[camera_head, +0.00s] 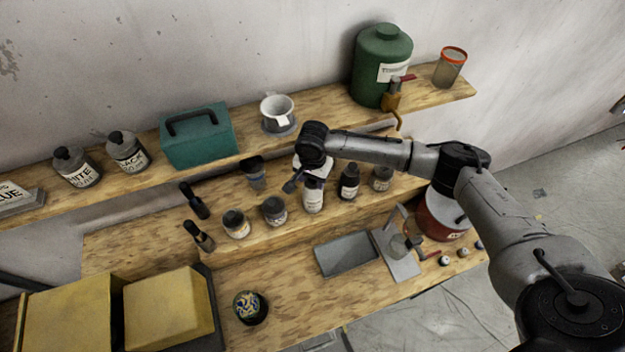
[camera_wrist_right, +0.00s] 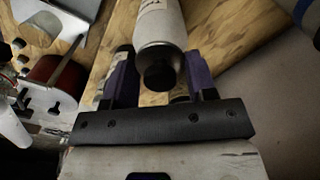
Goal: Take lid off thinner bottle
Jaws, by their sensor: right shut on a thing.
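The thinner bottle (camera_head: 313,199) is pale grey-white with a label I cannot read, and is in the row on the middle wooden shelf. My right gripper (camera_head: 308,172) is at its top, shut on the bottle. In the right wrist view the bottle (camera_wrist_right: 162,28) lies between the two purple fingers, near its shoulder. Its dark round lid (camera_wrist_right: 159,76) points toward the wrist between the fingers. The lid is on the bottle. In the head view my right gripper hides the lid. My left gripper is not in view.
A small dark bottle (camera_head: 349,184) and a jar (camera_head: 274,211) stand close beside it. A green canister (camera_head: 382,60) and a white cup (camera_head: 277,112) are on the upper shelf. Yellow boxes (camera_head: 168,308) are at lower left. The lower bench has bare wood in front.

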